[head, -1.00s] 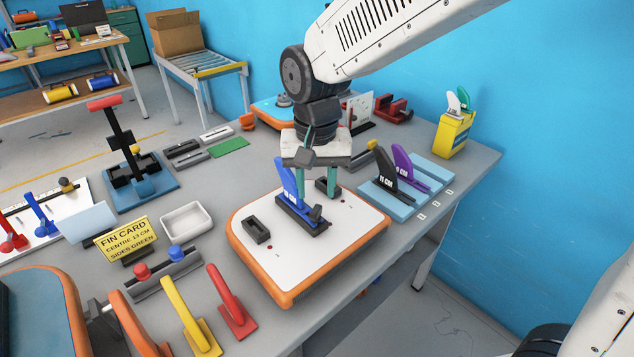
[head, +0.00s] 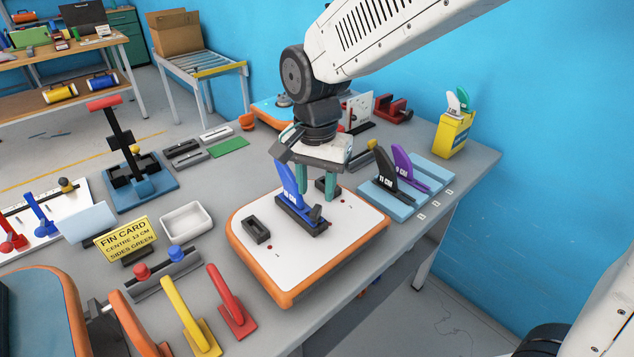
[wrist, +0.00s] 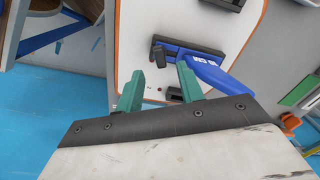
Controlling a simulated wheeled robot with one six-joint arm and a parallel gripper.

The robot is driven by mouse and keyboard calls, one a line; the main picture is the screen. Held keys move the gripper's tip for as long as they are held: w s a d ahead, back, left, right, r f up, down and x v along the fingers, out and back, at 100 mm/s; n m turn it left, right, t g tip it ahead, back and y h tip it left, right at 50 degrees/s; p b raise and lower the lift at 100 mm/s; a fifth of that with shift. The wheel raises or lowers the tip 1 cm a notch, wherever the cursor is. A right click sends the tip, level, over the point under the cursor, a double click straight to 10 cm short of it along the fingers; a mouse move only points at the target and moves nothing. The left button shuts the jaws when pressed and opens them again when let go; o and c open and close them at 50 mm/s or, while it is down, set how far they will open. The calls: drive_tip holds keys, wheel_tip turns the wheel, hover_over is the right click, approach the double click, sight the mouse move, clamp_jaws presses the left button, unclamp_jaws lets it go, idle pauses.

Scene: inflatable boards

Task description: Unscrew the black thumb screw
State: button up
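The white board (head: 300,262) with an orange edge lies on the grey table. A blue fin (head: 286,186) stands in its dark middle fin box; the fin also shows in the wrist view (wrist: 205,70). A small black thumb screw (head: 316,212) sits at the box's near right end. In the wrist view the black screw (wrist: 159,56) appears between the fingertips. My gripper (head: 305,188) points down over the board with its teal fingers apart and nothing held. The fin partly hides the left finger. I cannot tell the exact gap between fingertips and screw.
Two empty fin boxes, a left one (head: 257,230) and a back one (head: 326,185), are on the board. Black and purple fins stand on a light blue rack (head: 403,197) at right. A yellow card (head: 127,238) and white tray (head: 186,221) stand left.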

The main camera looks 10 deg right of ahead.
sight(316, 208)
drive_tip(key=shift+f, duration=0.15)
drive_tip(key=shift+f, duration=2.2)
clamp_jaws()
drive_tip(key=shift+n, duration=1.8)
